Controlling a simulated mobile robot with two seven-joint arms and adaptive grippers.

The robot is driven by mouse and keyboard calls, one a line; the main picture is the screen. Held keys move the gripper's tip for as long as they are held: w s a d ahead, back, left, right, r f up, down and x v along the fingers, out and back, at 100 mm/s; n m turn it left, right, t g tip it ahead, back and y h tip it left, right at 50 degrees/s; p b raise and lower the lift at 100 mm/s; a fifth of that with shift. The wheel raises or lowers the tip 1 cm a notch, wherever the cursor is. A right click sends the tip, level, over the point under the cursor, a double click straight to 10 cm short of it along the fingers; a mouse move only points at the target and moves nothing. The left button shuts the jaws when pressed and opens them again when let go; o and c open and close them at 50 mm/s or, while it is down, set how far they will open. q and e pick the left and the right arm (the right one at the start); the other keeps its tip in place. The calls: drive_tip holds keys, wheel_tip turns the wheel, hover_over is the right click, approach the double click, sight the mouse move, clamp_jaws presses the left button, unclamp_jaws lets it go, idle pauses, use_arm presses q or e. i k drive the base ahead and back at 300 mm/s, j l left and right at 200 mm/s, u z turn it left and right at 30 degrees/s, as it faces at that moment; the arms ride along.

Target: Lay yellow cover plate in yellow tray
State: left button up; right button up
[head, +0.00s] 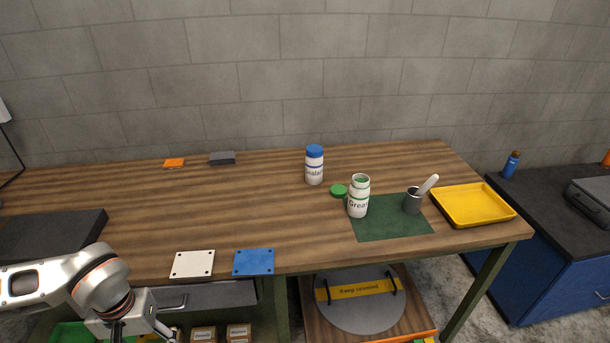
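The yellow tray (473,206) lies empty at the right end of the wooden table. I cannot make out a yellow cover plate for certain. A white plate (193,264) and a blue plate (254,262), both with corner holes, lie flat at the table's front edge. My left gripper (140,333) is at the lower left, in front of the table edge and far from the tray. The picture's bottom edge cuts off its fingertips, so its opening and anything in it are hidden. My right gripper is out of view.
An open grease jar (358,198) and a grey cup (413,201) with a white tool stand on a green mat (392,228), left of the tray. A blue-capped bottle (314,167) stands behind. The table's left middle is clear.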

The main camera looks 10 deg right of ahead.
sight(470, 207)
drive_tip(key=l+z, duration=0.15)
drive_tip(key=l, duration=0.6)
drive_tip(key=l+z, duration=0.2)
drive_tip(key=l, duration=0.55)
drive_tip(key=i+l+z, duration=0.15)
drive_tip(key=l, duration=0.55)
